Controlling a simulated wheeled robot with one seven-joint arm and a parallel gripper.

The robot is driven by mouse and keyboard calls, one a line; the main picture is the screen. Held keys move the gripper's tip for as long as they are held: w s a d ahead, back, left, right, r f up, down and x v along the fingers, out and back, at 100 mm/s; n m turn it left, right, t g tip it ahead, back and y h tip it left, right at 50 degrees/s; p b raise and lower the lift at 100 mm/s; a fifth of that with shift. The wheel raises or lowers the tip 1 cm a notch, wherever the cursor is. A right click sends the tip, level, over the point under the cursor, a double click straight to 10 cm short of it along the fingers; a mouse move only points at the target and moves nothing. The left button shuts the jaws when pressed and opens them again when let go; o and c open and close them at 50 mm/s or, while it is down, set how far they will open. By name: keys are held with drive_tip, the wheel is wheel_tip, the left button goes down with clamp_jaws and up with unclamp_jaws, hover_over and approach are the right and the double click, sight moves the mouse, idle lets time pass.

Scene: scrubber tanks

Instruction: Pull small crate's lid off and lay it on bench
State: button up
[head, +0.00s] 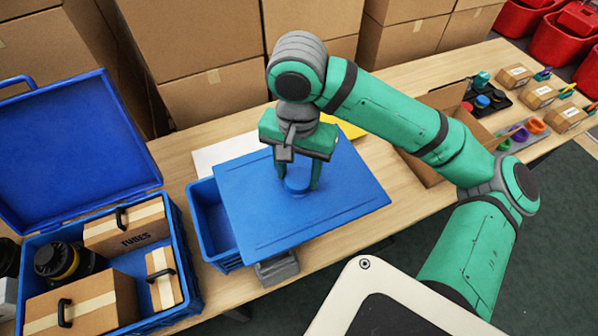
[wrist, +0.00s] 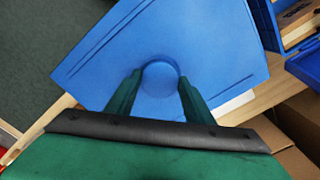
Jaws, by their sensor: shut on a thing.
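The small blue crate (head: 207,228) stands on the bench (head: 365,165), with its open left part showing. Its flat blue lid (head: 345,195) is shifted to the right and covers the rest of the crate from view. My gripper (head: 298,183) points down and is shut on the round knob (head: 297,189) in the middle of the lid. In the wrist view both fingers (wrist: 159,80) are on either side of the knob, and the lid (wrist: 200,35) fills much of the picture. The gap between lid and crate rim is hidden.
A large blue crate (head: 188,270) with its lid raised holds cardboard boxes at left. A grey block (head: 277,268) shows under the lid's front edge. A yellow sheet (head: 350,129) and an open carton (head: 425,170) lie beyond. Cardboard boxes (head: 210,95) line the back.

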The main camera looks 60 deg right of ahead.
sight(298, 177)
drive_tip(key=shift+r, duration=2)
drive_tip(key=shift+w, duration=0.1)
